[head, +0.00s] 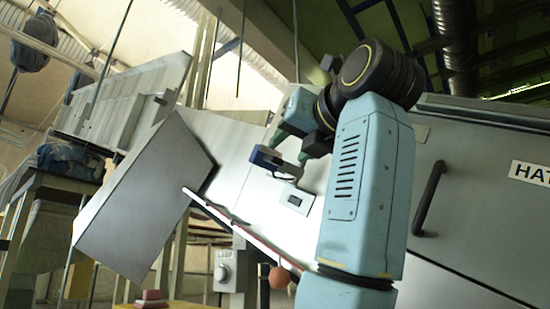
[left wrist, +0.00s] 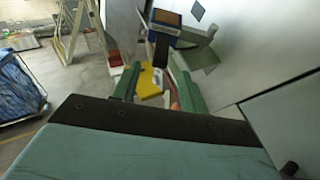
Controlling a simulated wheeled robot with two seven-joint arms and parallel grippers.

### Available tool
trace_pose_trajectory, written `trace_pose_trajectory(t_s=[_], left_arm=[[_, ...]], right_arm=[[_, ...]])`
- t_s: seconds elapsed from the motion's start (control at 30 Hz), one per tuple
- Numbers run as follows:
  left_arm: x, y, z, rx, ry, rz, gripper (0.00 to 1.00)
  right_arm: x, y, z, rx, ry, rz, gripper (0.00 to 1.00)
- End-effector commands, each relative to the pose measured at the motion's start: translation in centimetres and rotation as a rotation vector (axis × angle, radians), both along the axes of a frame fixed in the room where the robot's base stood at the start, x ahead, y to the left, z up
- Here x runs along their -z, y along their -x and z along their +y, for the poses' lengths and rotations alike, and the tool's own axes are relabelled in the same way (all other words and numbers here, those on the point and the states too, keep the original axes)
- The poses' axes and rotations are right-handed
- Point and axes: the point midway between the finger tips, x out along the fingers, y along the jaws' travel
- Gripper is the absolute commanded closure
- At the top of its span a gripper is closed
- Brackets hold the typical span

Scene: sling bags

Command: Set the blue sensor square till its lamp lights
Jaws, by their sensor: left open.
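The blue sensor (head: 265,157) sits by the sloping metal panel in the head view, just below my left gripper (head: 288,132). In the left wrist view the sensor (left wrist: 165,22) is a blue block with a brown face, on a dark stem. My left gripper (left wrist: 155,82) is open, its green fingers either side of the view below the sensor; I see nothing held. A small dark square (head: 294,200) on a pale plate faces out from the panel; it shows as a dark diamond (left wrist: 197,12) in the wrist view. The lamp (head: 222,272) on its labelled box looks pale, with no clear glow.
A slanted rail (head: 240,228) with cables runs below the panel. An orange ball (head: 279,278) hangs by the lamp box. A dark handle (head: 429,198) stands out on the hatch at right. Pink blocks (head: 152,299) lie on a yellow surface below.

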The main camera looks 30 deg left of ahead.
Motion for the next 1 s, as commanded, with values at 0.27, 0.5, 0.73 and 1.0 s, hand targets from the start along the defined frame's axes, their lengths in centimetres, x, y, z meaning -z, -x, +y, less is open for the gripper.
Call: trace_pose_trajectory(t_s=[0.27,0.5,0.73,1.0], left_arm=[[-0.1,-2.8,4.7,-0.004,-0.001,0.001,0.56],[-0.1,-3.9,6.4,0.000,-0.002,-0.001,0.56],[0.0,-4.0,6.5,0.000,-0.002,-0.001,0.56],[0.0,-4.0,6.5,0.000,-0.001,-0.001,0.83]], right_arm=[[-1.3,-0.5,0.1,0.000,-0.001,-0.006,0.40],[-1.8,-1.0,0.1,-0.001,-0.002,-0.014,0.40],[-1.8,-1.0,0.1,-0.001,-0.002,-0.014,0.40],[-1.8,-1.0,0.1,-0.001,-0.001,-0.014,0.40]])
